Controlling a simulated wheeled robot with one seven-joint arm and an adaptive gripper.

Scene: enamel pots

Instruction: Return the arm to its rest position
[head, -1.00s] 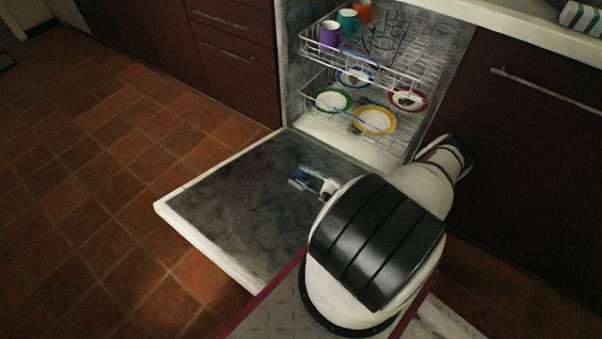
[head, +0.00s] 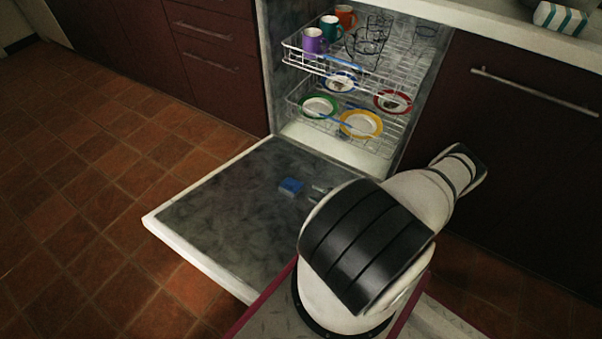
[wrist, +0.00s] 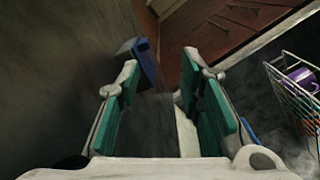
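My arm (head: 365,245) reaches over the open dishwasher door (head: 215,220) in the head view. My gripper (head: 318,190) is partly hidden behind the arm, with only its fingertips showing above the door. In the wrist view, my gripper (wrist: 162,72) has its two green-padded fingers apart, with nothing held between them. A small blue block (head: 291,186) lies on the door's inner face, just left of the fingertips. The blue block also shows in the wrist view (wrist: 145,62), beyond the left finger and apart from the grip.
The upper rack (head: 368,85) holds purple, teal and orange mugs. The lower rack (head: 296,108) holds several rimmed plates. Dark cabinets (head: 530,150) stand right of the dishwasher. The tiled floor (head: 80,220) at left is clear.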

